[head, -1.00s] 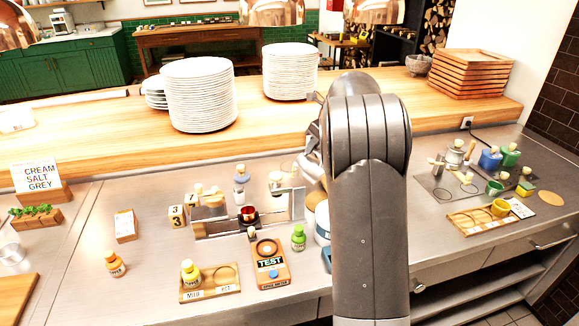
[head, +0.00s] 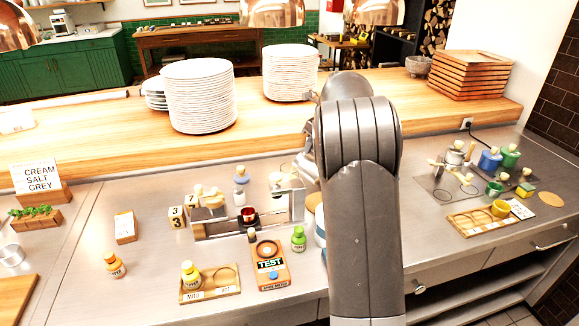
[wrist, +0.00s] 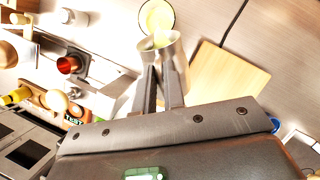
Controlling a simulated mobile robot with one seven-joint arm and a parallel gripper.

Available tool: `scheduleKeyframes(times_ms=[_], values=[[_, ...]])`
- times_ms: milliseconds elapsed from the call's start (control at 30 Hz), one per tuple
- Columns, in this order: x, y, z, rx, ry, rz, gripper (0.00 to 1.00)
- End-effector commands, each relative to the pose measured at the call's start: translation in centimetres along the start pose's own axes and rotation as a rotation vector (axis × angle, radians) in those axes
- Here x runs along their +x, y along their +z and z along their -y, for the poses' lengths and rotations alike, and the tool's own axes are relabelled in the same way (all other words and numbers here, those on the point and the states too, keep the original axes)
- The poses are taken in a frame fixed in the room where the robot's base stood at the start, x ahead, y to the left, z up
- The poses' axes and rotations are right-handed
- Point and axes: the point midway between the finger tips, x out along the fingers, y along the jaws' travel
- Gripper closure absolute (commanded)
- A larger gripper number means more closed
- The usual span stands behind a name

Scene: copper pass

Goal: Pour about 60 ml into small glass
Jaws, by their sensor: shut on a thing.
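In the wrist view my gripper (wrist: 164,76) is shut on a shiny metal-looking vessel (wrist: 174,48), which appears tilted. A round glass (wrist: 157,16) with pale yellow-green in it lies just beyond the vessel's mouth, at the top of the picture. A pale yellow patch shows at the mouth; I cannot tell whether it is a running stream. The vessel overlaps the near side of the glass in this view. The amount in the glass cannot be read. In the head view my arm hides most of the gripper and the vessel.
A wooden board (wrist: 232,78) lies right of the vessel. A red cup (head: 249,214) stands by a metal frame, behind the TEST box (head: 270,268). A green bottle (head: 299,240) stands beside that box. Plate stacks (head: 198,98) stand on the rear shelf.

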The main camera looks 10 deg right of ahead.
Motion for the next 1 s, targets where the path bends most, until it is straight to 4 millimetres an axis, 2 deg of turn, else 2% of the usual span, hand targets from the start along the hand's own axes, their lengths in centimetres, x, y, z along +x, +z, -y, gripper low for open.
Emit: scheduleKeyframes(times_ms=[1000], values=[[-0.1, 1.1, 0.0, -0.002, -0.004, -0.077, 1.00]])
